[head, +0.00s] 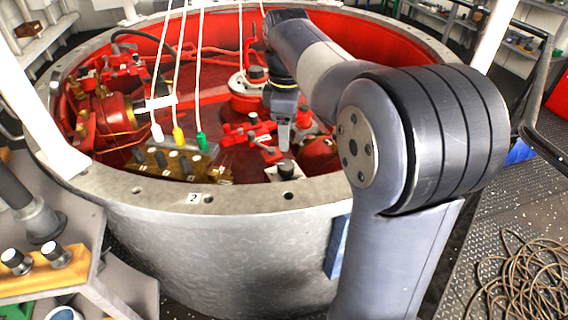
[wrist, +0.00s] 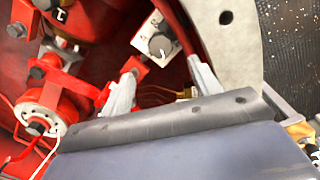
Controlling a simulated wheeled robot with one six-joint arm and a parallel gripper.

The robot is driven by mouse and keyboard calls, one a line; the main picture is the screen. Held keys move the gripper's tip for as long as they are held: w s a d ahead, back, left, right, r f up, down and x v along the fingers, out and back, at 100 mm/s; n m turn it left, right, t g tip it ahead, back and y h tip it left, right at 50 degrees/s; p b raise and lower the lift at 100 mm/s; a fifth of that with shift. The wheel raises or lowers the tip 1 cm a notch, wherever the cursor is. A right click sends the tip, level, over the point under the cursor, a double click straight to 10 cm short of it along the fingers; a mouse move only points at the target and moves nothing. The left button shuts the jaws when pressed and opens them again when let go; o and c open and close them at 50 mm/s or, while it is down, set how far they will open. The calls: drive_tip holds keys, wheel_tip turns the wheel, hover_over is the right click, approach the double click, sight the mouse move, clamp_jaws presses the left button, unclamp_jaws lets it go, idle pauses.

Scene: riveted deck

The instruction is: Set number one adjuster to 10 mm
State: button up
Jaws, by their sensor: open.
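A round grey knob (wrist: 159,45) with a dark line on its face sits on a white square plate in the wrist view. In the head view the knob (head: 285,167) is near the front inner wall of the round red well. In the head view my gripper (head: 284,140) points down just above the knob.
The well's grey rim (head: 130,190) carries a tag marked 2 (head: 194,198). A brass block (head: 175,163) with several knobs and coloured plugs on white cables stands left of my gripper. Red fittings (wrist: 42,115) crowd the left of the wrist view.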

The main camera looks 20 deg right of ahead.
sight(287, 165)
wheel_tip(287, 165, down, 10)
drive_tip(key=b, duration=0.2)
drive_tip(key=shift+f+b, duration=0.15)
drive_tip(key=shift+b, duration=0.2)
drive_tip(key=c, duration=1)
